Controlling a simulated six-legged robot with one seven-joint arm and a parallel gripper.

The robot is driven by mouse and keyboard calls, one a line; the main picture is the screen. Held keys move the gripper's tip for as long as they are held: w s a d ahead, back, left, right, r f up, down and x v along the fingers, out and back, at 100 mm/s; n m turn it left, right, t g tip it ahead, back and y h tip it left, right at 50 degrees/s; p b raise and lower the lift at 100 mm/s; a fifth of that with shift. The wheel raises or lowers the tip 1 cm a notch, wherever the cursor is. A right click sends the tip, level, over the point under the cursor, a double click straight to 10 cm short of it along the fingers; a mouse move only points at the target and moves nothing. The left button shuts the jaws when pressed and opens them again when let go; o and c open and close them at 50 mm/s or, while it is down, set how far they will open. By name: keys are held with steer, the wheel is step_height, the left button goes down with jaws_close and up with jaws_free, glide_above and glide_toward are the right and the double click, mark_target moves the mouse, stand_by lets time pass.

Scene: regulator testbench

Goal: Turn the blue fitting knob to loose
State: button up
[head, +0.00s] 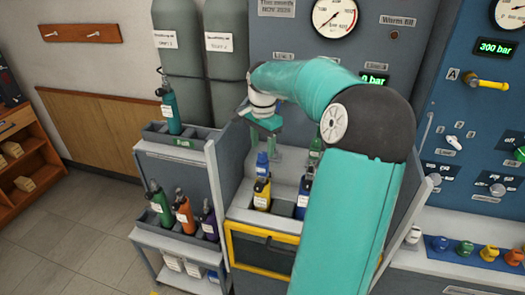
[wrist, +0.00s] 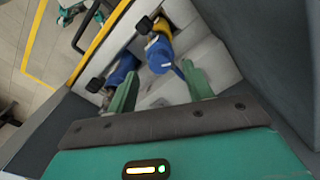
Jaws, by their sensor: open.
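A blue fitting with a knob (head: 262,161) shows in the head view just above a yellow bottle (head: 262,192) in the bench recess. In the wrist view the blue fitting (wrist: 159,55) lies just ahead of and between my fingertips, with yellow behind it. My gripper (head: 264,148) is open and points down over the fitting; its two green fingers (wrist: 160,74) are spread apart. I cannot tell whether a finger touches the fitting. The knob's turn position is too small to read. A blue bottle (head: 303,197) stands to the right, partly behind my arm.
Grey side walls (head: 228,165) flank the recess closely. A trolley (head: 172,150) with several bottles stands at left. A gauge (head: 334,17) and a green display (head: 374,80) are on the back panel. Coloured fittings (head: 464,248) sit on a rack at lower right.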

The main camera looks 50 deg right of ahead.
mark_target(263, 157)
steer(key=shift+f, duration=1.4)
steer(key=c, duration=1)
